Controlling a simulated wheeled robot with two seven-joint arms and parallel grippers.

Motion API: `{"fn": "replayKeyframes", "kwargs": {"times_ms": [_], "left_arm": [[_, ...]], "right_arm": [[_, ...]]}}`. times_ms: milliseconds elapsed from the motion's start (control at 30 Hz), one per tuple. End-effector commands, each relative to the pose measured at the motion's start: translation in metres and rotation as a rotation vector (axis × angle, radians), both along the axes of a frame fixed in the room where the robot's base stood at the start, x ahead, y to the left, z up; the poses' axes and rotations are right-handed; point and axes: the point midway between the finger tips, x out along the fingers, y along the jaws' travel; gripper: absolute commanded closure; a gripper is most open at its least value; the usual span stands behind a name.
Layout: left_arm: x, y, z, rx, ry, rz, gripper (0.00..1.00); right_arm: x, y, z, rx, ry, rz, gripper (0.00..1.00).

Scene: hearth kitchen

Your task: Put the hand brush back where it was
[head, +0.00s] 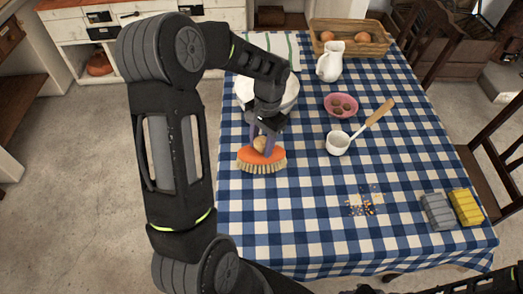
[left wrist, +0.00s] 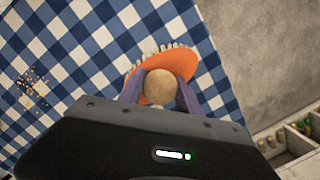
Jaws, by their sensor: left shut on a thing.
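The hand brush (head: 262,160) has an orange body, pale bristles and a round tan knob. It is at the left edge of the checked table, bristles down, in front of the white bowl. I cannot tell whether the bristles touch the cloth. My left gripper (head: 264,142) comes from above and is shut on the brush's knob. In the left wrist view the brush (left wrist: 184,63) shows beyond the gripper (left wrist: 158,92), whose purple fingers are on both sides of the knob. My right gripper is not in view.
Crumbs (head: 362,206) lie on the checked tablecloth (head: 300,215). A white bowl (head: 285,97), pink bowl (head: 341,105), white ladle (head: 338,143), jug (head: 330,62) and basket (head: 370,40) stand farther back. Grey (head: 438,212) and yellow (head: 466,206) sponge-like blocks lie at right. The front middle is clear.

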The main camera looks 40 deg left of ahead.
Motion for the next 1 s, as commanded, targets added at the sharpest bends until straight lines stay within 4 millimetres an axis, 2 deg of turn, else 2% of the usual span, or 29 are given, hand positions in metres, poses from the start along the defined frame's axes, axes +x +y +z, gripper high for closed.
{"fn": "replayKeyframes", "kwargs": {"times_ms": [233, 533, 900, 933, 1000], "left_arm": [[0.000, 0.000, -0.002, 0.000, 0.000, 0.000, 0.97], [0.000, 0.000, -0.036, -0.001, 0.001, 0.000, 0.97], [0.000, 0.000, -0.041, 0.000, -0.001, 0.000, 0.97], [0.000, 0.000, -0.040, 0.000, -0.001, 0.000, 0.58], [0.000, 0.000, -0.040, 0.000, -0.001, 0.000, 0.52]], "right_arm": [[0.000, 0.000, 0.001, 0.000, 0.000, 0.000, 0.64], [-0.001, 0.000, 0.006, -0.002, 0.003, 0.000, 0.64], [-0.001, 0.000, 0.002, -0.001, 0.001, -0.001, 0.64], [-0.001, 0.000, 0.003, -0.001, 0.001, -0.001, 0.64], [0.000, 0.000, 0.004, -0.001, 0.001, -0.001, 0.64]]}}
